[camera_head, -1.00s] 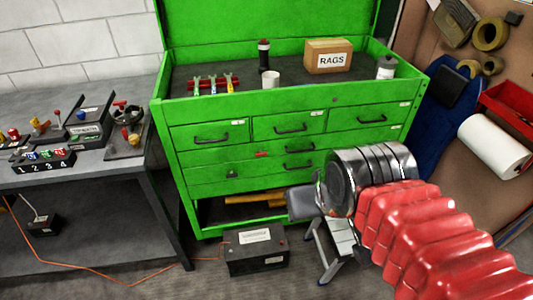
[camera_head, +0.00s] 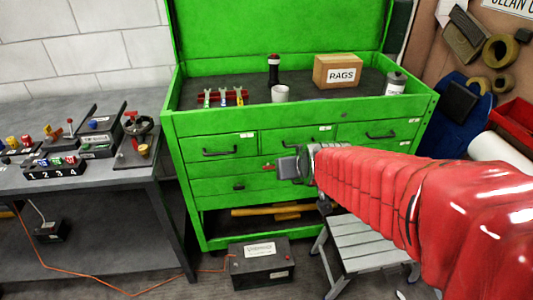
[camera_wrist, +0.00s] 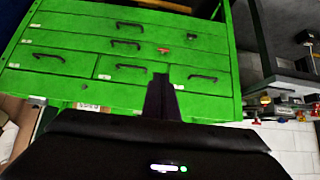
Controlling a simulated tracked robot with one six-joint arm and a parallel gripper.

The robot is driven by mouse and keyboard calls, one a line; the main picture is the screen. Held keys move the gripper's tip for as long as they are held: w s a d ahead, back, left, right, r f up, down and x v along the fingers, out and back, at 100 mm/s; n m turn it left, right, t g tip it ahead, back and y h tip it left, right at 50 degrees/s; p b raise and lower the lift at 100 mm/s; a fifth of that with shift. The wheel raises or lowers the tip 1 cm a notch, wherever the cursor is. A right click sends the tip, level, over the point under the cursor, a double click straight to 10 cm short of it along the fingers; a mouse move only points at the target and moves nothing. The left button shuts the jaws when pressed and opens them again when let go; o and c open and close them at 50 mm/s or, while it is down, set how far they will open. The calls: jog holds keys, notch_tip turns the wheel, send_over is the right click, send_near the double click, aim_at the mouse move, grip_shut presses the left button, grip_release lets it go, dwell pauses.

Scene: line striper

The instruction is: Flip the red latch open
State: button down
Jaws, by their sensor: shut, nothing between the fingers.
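The small red latch (camera_head: 268,167) is on the front of the green tool chest (camera_head: 208,128), below the upper drawer row, just left of my gripper's tip in the head view. My gripper (camera_head: 284,167) is shut and empty, reaching toward the drawer fronts; it covers part of the chest there. In the wrist view, which is upside down, the latch (camera_wrist: 163,50) lies beyond the shut fingers (camera_wrist: 161,80), with a gap in the picture between them. The latch is too small to tell its exact position.
Dark drawer handles (camera_head: 220,152) stick out around the latch. A black battery box (camera_head: 262,262) and a grey step stool (camera_head: 362,245) stand on the floor in front. A dark workbench (camera_head: 100,178) with switches stands left. The chest top holds a RAGS box (camera_head: 338,72).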

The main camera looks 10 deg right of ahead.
jog(key=w+f+t, duration=0.6)
jog(key=w+f, duration=1.1)
jog(key=f, duration=0.2)
jog(key=shift+w, duration=0.4)
send_over(269, 166)
jog(key=s+d, duration=0.2)
jog(key=s, duration=0.1)
jog(key=shift+s+a+f, duration=0.1)
jog(key=shift+a+f, duration=0.05)
jog(key=shift+f, duration=0.45)
jog(key=shift+a+f, duration=0.1)
jog(key=shift+f, duration=0.45)
notch_tip(269, 166, down, 2)
jog(key=shift+f, duration=1.05)
